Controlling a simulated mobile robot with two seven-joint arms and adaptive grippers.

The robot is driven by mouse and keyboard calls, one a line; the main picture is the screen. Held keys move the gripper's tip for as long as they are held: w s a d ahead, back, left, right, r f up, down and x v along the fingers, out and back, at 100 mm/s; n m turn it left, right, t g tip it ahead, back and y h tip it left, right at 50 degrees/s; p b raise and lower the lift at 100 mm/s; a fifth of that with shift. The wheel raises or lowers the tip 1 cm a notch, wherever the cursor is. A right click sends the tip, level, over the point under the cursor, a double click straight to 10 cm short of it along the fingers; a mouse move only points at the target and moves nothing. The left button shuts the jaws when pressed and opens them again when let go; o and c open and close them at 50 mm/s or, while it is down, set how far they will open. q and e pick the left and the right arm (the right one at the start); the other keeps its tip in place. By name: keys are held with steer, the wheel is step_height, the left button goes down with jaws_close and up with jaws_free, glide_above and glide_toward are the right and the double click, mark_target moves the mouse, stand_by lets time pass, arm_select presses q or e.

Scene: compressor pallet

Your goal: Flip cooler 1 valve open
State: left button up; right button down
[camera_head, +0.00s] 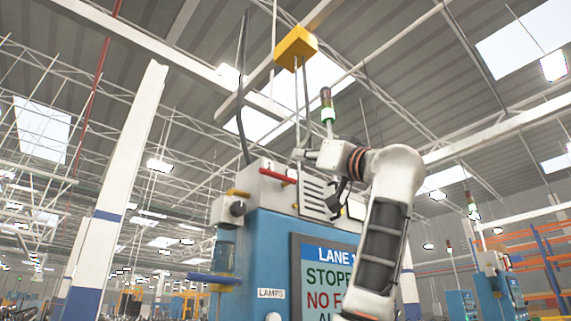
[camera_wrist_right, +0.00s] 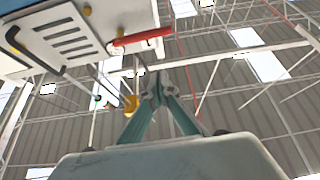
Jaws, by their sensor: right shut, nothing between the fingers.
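A white box marked 1 (camera_head: 262,182) stands on top of a blue cabinet (camera_head: 262,240). A red lever (camera_head: 277,176) sticks out level from it. In the right wrist view the red lever (camera_wrist_right: 141,38) lies across the edge of the white box (camera_wrist_right: 60,38). I cannot read a cooler label on it. My right gripper (camera_head: 300,155) is just above and to the right of the lever in the head view. Its fingers (camera_wrist_right: 158,88) are shut and empty, and appear apart from the lever. My left gripper is in no view.
A yellow handle (camera_head: 238,193) and a dark round knob (camera_head: 238,208) are left of the box. A slotted white panel (camera_head: 316,194) is right of the lever. A screen (camera_head: 322,280) faces front, partly behind my right arm. A signal lamp (camera_head: 327,105) rises behind the gripper.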

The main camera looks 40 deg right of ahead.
step_height(320, 180, up, 5)
steer(key=p, duration=0.5)
glide_above(278, 176)
steer(key=s+a, duration=0.2)
steer(key=s, duration=0.1)
steer(key=f, duration=0.2)
steer(key=w+f, duration=0.1)
steer(key=f, duration=0.1)
steer(key=shift+d, duration=0.25)
steer(key=shift+a, duration=0.15)
